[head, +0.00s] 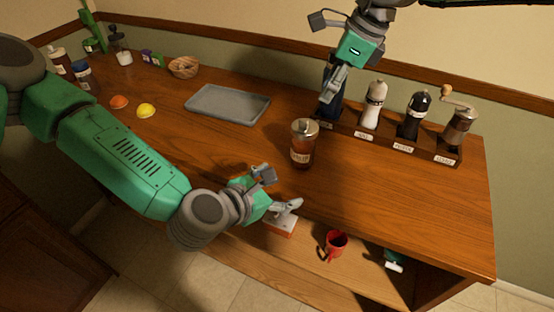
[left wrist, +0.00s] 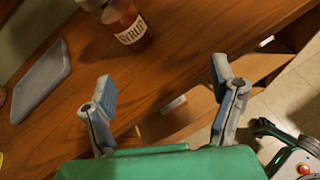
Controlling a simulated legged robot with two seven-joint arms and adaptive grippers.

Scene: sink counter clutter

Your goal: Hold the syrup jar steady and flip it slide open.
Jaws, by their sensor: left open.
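The syrup jar (head: 303,150) stands upright on the wooden counter, with amber contents, a label and a metallic lid. In the left wrist view its labelled lower part (left wrist: 128,28) is at the top, and its lid is cut off. My left gripper (head: 280,190) is open and empty at the counter's front edge, nearer than the jar and apart from it. Its spread fingers also show in the left wrist view (left wrist: 163,80). My right gripper (head: 325,55) is open, fingers spread, above and behind the jar near the rack. The lid's slide is too small to make out.
A rack (head: 400,143) with a dark blue item, a white shaker, a black shaker and a grinder stands behind right. A grey tray (head: 228,104) lies left of the jar. A red mug (head: 336,245) is on the lower shelf. The counter's right front is clear.

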